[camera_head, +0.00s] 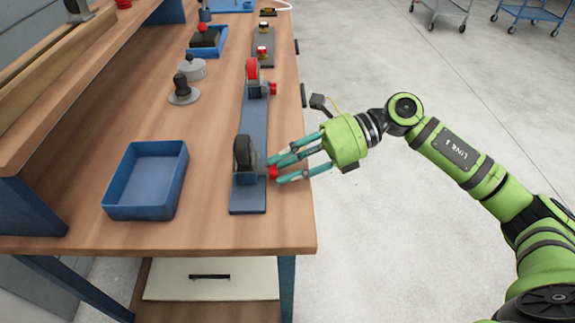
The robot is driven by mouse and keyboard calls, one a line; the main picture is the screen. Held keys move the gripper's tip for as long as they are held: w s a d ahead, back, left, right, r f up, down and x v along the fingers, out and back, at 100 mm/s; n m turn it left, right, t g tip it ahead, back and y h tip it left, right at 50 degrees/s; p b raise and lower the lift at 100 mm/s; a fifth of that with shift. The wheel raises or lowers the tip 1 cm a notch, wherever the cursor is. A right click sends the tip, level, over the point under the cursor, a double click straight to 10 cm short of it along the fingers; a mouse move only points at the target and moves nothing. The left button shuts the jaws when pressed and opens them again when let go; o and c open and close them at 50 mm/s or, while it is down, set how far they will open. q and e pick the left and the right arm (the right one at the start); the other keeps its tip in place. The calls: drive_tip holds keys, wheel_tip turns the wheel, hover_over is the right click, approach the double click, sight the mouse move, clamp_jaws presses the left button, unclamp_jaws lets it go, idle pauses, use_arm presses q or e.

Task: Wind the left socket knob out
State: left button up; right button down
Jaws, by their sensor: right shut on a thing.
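A blue-grey rail (254,125) lies along the right side of the bench with two upright sockets on it. The near socket holds a dark disc (243,155) and has a red knob (273,171) on its right side. The far socket holds a red disc (252,69) with its own red knob (272,88). My right gripper (275,170) reaches in from the right with its teal fingers shut on the near red knob. The fingers partly cover that knob. I cannot tell which socket is called left. My left gripper is out of view.
An empty blue tray (112,203) stands left of the rail. A black-knobbed grey piece (183,90) and a smaller blue tray (221,43) with a dark block sit further back. A raised wooden shelf (75,75) runs along the left. Open floor lies to the right.

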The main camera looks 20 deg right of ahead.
drive_tip(key=shift+f+n+b, duration=0.3)
drive_tip(key=shift+f+b, duration=0.05)
drive_tip(key=shift+b, duration=0.1)
drive_tip(key=shift+s+n+t+b, duration=0.1)
drive_tip(key=shift+n+t+b, duration=0.35)
drive_tip(key=shift+b, duration=0.3)
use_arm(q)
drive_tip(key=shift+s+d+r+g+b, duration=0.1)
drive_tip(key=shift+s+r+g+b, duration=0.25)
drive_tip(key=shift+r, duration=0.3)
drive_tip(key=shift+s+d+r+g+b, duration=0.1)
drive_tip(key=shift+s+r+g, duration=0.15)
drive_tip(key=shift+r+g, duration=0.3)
use_arm(e)
drive_tip(key=shift+r+n+t+h, duration=0.25)
drive_tip(key=shift+r+n+h, duration=0.05)
drive_tip(key=shift+n+h, duration=0.15)
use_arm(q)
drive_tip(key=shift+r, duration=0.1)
use_arm(e)
drive_tip(key=c, duration=1.3)
unclamp_jaws()
drive_tip(key=shift+o, duration=0.2)
drive_tip(key=shift+a, duration=0.1)
drive_tip(key=v, duration=1.2)
